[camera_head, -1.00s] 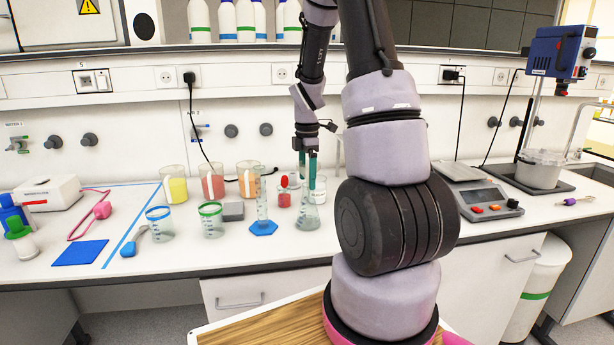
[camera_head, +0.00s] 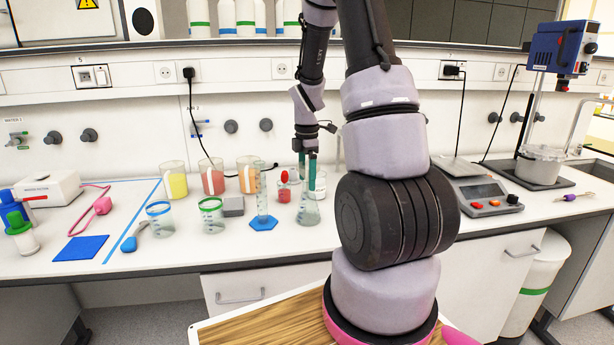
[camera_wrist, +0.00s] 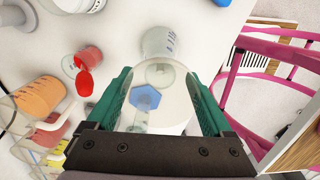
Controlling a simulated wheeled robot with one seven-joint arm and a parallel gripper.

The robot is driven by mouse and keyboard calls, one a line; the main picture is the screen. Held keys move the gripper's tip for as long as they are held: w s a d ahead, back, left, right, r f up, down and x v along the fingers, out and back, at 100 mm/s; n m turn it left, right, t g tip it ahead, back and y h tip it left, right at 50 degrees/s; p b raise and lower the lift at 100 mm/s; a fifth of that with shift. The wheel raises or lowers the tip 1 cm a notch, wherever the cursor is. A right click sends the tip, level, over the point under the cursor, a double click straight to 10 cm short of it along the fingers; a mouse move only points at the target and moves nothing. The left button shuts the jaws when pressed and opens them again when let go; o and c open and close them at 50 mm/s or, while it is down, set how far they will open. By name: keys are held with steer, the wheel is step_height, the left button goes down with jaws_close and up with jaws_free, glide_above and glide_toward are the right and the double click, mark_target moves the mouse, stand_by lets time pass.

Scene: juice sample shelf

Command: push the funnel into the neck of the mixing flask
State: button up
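The mixing flask (camera_head: 309,213), clear and conical, stands upright on the bench in the head view. In the wrist view its marked body (camera_wrist: 158,42) shows just beyond my fingers. My gripper (camera_head: 308,172) points down directly above it. In the wrist view, my gripper's green fingers (camera_wrist: 158,103) are spread around a wide clear funnel (camera_wrist: 172,105) and appear to hold it by its sides. The funnel is transparent and hard to make out in the head view. I cannot tell whether its stem is inside the flask neck.
A cylinder with a blue hexagonal base (camera_head: 264,224) stands close left of the flask. A beaker of red liquid (camera_head: 283,195) and a white one (camera_head: 319,186) stand behind. A scale (camera_head: 485,195) is at right.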

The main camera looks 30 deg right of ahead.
steer(key=shift+o, duration=0.6)
step_height(320, 180, up, 10)
steer(key=shift+f, duration=0.1)
steer(key=shift+r, duration=0.55)
steer(key=shift+a+r, duration=0.1)
steer(key=shift+r, duration=0.15)
steer(key=s+a+r+m+t+y, duration=0.1)
steer(key=s+a+r+m+t, duration=0.2)
steer(key=s+a+r+m, duration=0.3)
steer(key=s+a+r+m+t+y, duration=0.1)
steer(key=s+a+r+m+t, duration=0.3)
steer(key=s+r+m, duration=0.6)
steer(key=s+a+m, duration=0.2)
steer(key=s+m, duration=0.1)
steer(key=m, duration=0.2)
steer(key=shift+s+a, duration=0.35)
steer(key=shift+a, duration=0.05)
